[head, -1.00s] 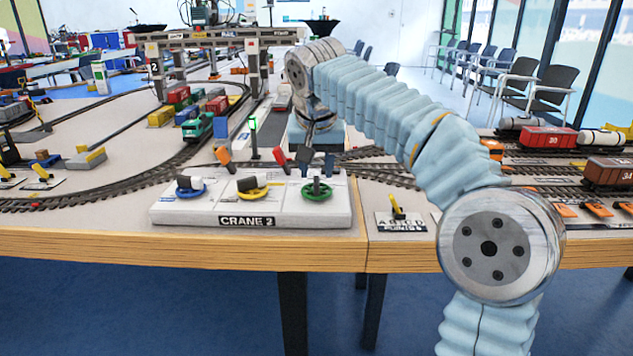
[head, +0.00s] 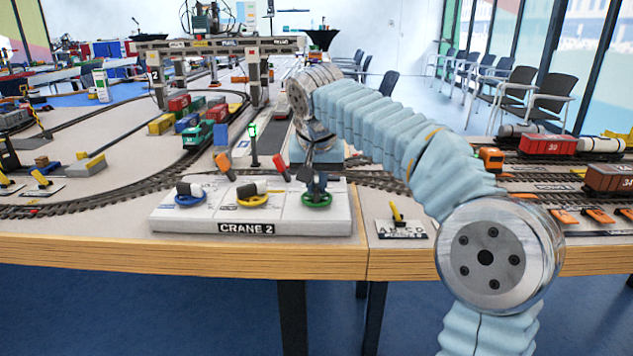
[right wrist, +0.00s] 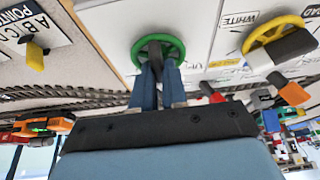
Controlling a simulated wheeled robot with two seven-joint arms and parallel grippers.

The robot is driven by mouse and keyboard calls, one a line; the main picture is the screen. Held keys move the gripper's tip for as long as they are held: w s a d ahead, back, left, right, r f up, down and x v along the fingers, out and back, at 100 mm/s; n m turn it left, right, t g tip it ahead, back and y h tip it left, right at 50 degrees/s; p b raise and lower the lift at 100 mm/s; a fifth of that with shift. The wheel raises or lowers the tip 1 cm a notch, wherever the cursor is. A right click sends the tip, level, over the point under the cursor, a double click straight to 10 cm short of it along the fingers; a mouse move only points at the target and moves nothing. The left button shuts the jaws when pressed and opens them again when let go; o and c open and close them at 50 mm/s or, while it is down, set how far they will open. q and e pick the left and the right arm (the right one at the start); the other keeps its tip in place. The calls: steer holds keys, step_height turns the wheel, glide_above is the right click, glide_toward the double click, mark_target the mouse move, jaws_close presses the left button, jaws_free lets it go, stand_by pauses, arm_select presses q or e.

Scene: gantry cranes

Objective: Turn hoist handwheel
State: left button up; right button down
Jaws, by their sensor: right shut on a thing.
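The CRANE 2 control panel (head: 275,228) is a white box at the table's front edge with a row of three handwheels. The green handwheel (head: 316,204) is at its right end, and lettering like "UP" is beside it in the right wrist view. My right gripper (head: 317,187) reaches down to the green wheel from behind. In the right wrist view, its blue fingers (right wrist: 158,75) are shut on the dark grip of the green handwheel (right wrist: 172,43). The fingers hide part of the grip. My left gripper is not in view.
The yellow handwheel (head: 252,201) and blue handwheel (head: 190,201) sit left of the green one. A points lever (head: 397,212) is to the right. Tracks and a gantry crane (head: 215,45) lie beyond.

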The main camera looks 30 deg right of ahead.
steer(key=m+p, duration=0.1)
steer(key=m, duration=0.1)
steer(key=m+g+h+p, duration=0.1)
steer(key=m, duration=0.1)
steer(key=shift+w+a+r+p, duration=0.1)
steer(key=shift+a+r+p, duration=0.1)
steer(key=shift+p, duration=0.2)
steer(key=m+g+p, duration=0.1)
steer(key=m, duration=0.1)
steer(key=m+h+p, duration=0.1)
steer(key=m, duration=0.2)
steer(key=shift+w+f+m+g+p, duration=0.1)
steer(key=shift+w+m+g+p, duration=0.05)
steer(key=shift+m+g+p, duration=0.2)
steer(key=c, duration=1.2)
jaws_free()
steer(key=shift+o, duration=0.2)
steer(key=p+v, duration=0.1)
steer(key=v, duration=1.2)
steer(key=shift+a+r, duration=0.2)
steer(key=shift+r, duration=0.05)
steer(key=shift+w, duration=0.1)
